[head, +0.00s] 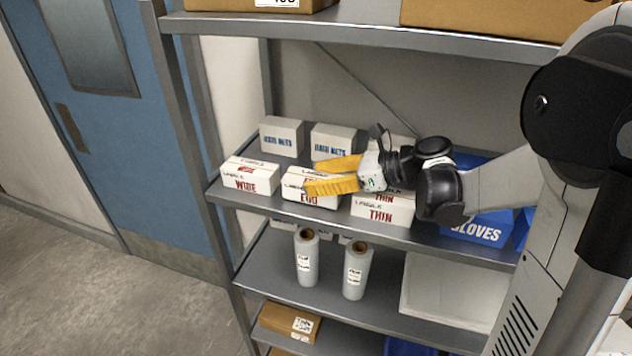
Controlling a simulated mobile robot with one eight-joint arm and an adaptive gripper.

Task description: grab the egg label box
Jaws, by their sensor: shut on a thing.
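The egg label box (301,196) is a small white box with red lettering on the middle shelf, between the wide label box (249,177) on its left and the thin label box (382,213) on its right. My gripper (330,176) has yellow fingers and reaches in from the right. The fingers are shut on the egg label box, one across its near upper edge and one toward its back. They hide part of its top and lettering. The box appears to sit level at shelf height; I cannot tell whether it is lifted.
White boxes with blue lettering (282,138) stand behind on the same shelf (225,193). Blue glove boxes (478,227) are to the right. Two upright rolls (307,258) stand on the shelf below. A shelf with cardboard boxes (487,17) is overhead. A metal post (185,120) bounds the left.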

